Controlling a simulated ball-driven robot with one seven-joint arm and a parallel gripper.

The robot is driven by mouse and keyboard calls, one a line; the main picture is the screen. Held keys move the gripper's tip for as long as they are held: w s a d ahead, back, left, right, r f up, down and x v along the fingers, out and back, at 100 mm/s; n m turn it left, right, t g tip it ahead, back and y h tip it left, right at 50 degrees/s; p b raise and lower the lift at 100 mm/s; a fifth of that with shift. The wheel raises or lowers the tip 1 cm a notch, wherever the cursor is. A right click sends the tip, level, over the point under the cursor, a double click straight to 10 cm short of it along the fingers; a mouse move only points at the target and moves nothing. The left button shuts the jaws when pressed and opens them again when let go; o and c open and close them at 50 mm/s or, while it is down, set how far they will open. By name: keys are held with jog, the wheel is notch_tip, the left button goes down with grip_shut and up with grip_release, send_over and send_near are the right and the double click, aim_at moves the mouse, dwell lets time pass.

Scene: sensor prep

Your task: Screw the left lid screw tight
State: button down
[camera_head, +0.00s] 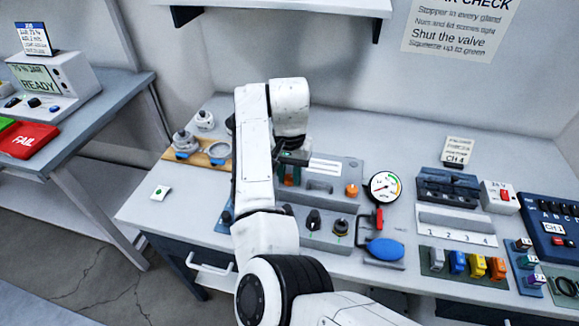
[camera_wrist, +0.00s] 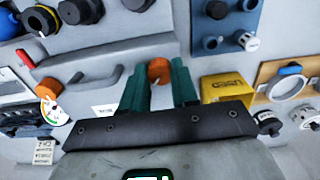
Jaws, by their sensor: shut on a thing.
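The left lid screw (camera_wrist: 158,71) is an orange knob between the two green fingers of my gripper (camera_wrist: 160,82) in the wrist view. My gripper is shut on it. In the head view my gripper (camera_head: 290,170) reaches down at the left end of the grey lid (camera_head: 325,172), and my arm hides part of that end. The lid has a raised bar handle, which also shows in the wrist view (camera_wrist: 98,77). The right lid screw (camera_head: 352,189) is an orange knob at the lid's right end, also in the wrist view (camera_wrist: 48,89). How deep the held screw sits is hidden.
A pressure gauge (camera_head: 384,187) stands right of the lid, with a red lever (camera_head: 378,218) and blue bulb (camera_head: 385,249) in front. A yellow block (camera_wrist: 225,89) is close beside my fingers. A wooden tray (camera_head: 217,162) with round parts lies left of my arm.

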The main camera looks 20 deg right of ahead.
jog(key=m+p, duration=0.1)
jog(key=m, duration=0.2)
jog(key=shift+r+m+p, duration=0.1)
jog(key=shift+m+p, duration=0.2)
jog(key=m+p, duration=0.1)
jog(key=m, duration=0.2)
jog(key=shift+m, duration=0.3)
jog(key=m, duration=0.3)
jog(key=shift+w+m+p, duration=0.1)
jog(key=shift+m+p, duration=0.3)
jog(key=m, duration=0.3)
jog(key=shift+m, duration=0.3)
jog(key=m, duration=0.3)
jog(key=shift+m, duration=0.3)
jog(key=m, duration=0.3)
jog(key=shift+m, duration=0.3)
jog(key=m+b, duration=0.1)
jog(key=m, duration=0.5)
jog(key=shift+m, duration=0.4)
